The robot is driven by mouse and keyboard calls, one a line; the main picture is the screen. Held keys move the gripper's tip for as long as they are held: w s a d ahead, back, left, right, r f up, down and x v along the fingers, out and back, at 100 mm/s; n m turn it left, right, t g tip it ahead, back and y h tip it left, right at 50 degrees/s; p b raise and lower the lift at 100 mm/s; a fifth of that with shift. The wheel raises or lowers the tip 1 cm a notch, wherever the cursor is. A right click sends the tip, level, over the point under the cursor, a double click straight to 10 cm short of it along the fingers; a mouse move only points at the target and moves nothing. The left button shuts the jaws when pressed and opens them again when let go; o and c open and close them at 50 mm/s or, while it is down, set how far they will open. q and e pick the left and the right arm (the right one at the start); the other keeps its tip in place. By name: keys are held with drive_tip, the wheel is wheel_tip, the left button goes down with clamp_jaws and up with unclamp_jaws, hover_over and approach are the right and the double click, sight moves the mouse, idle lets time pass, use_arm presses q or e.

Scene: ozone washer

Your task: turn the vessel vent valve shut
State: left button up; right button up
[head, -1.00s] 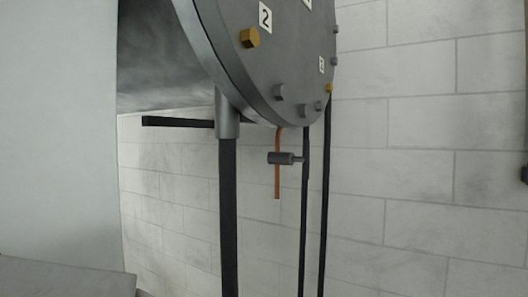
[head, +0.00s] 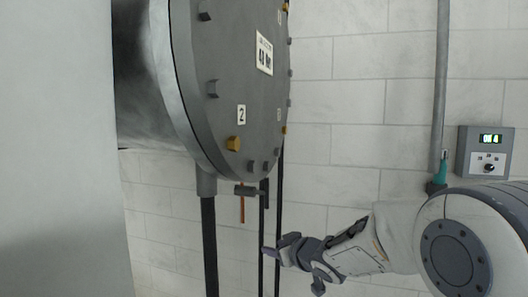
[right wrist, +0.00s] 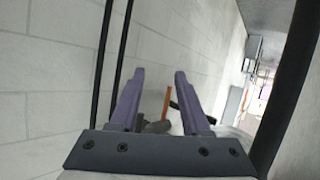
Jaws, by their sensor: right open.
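A small valve with a grey body (head: 246,190) sits below the round grey vessel (head: 215,70), with an orange lever (head: 242,210) hanging straight down. No label on this valve can be read. My right gripper (head: 292,268) is to the right of the lever and lower, with its fingers apart and nothing between them. In the right wrist view, the open jaws (right wrist: 160,75) frame the orange lever (right wrist: 166,104) and part of the grey valve body (right wrist: 156,127), both low between the fingers; contact cannot be told. My left gripper is out of view.
Black vertical pipes (head: 209,245) run down below the vessel, with thin ones close to the valve. A grey control box (head: 485,152) with a lit display and a grey pipe (head: 441,90) with a teal fitting are on the right. A pale brick wall (head: 350,110) stands behind.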

sight(267, 193)
drive_tip(key=w+d+r+n+g+y+p, duration=0.2)
drive_tip(key=d+r+n+y+p, duration=0.1)
drive_tip(key=r+y+p, duration=0.3)
drive_tip(key=w+d+r+n+g+y+p, duration=0.1)
drive_tip(key=w+d+r+n+y+p, duration=0.1)
drive_tip(key=d+r+y+p, duration=0.45)
drive_tip(key=w+a+h, duration=0.1)
drive_tip(key=a, duration=0.3)
drive_tip(key=w+a+r, duration=0.1)
drive_tip(key=w+a, duration=0.1)
drive_tip(key=a, duration=0.2)
drive_tip(key=w+a+h+p, duration=0.1)
drive_tip(key=a, duration=0.3)
drive_tip(key=shift+w+r+n+h, duration=0.25)
drive_tip(key=shift+n+h, duration=0.05)
drive_tip(key=shift+h, duration=0.05)
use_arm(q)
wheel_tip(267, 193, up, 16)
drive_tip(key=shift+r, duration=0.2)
use_arm(e)
clamp_jaws()
